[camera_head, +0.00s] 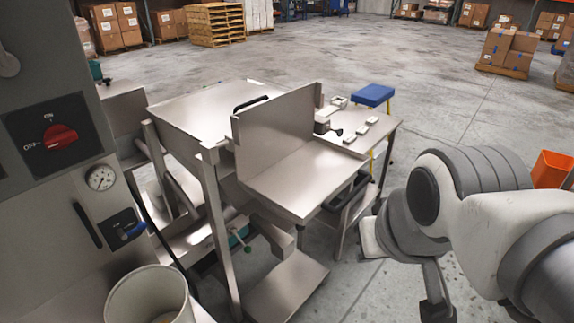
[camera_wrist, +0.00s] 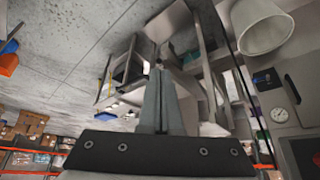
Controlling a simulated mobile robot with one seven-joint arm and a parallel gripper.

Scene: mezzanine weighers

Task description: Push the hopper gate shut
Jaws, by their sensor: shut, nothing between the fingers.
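The steel hopper unit (camera_head: 205,105) stands left of centre in the head view. An upright steel plate (camera_head: 275,132) rises from a flat steel shelf (camera_head: 305,178) on its front side, and a black handle (camera_head: 250,103) shows just behind that plate. I cannot tell for certain which panel is the gate. The unit also shows upside down in the wrist view, partly behind my fingers. My gripper (camera_wrist: 161,72) is shut and empty, its two grey fingers together. It touches nothing that I can see. In the head view my arm is at the right, clear of the steel plates.
A grey control panel (camera_head: 48,75) with a red switch and a gauge stands at the left, with a white bucket (camera_head: 150,295) below. An orange bin (camera_head: 552,169) is at the right. Open floor lies behind.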

